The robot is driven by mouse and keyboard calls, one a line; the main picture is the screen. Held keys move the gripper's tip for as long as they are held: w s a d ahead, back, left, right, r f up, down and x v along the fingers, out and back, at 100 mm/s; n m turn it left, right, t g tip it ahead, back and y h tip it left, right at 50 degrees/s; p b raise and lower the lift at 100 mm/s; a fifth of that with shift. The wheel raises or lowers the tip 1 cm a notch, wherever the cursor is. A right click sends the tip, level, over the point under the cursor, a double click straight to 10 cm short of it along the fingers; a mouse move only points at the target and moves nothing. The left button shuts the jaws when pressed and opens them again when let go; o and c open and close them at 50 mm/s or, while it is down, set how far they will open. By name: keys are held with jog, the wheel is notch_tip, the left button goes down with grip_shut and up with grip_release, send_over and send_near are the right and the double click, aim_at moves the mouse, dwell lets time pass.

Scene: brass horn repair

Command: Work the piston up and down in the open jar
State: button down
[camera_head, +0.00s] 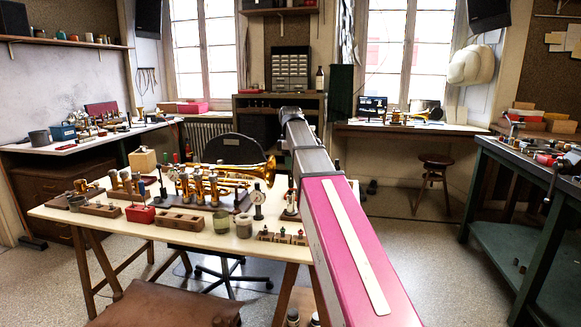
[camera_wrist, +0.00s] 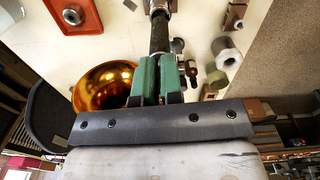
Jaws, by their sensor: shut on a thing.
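My gripper (camera_wrist: 160,62) has its green fingers shut on a dark cylindrical piece with a grey metal end, taken to be the piston (camera_wrist: 159,36). The piston extends from the fingertips toward the top edge of the wrist view, where its end is cut off. I cannot tell whether it is inside a jar. My arm hides the gripper there.
The brass horn (camera_head: 240,172) lies across the back of the table (camera_head: 90,215); its bell (camera_wrist: 102,88) is close left of the fingers. Wooden blocks (camera_head: 180,221), a red box (camera_head: 140,213) and a dial gauge (camera_head: 258,198) crowd the tabletop. A dark chair (camera_head: 225,148) stands behind.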

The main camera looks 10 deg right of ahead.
jog(key=shift+r, duration=1.15)
jog(key=shift+a, duration=0.1)
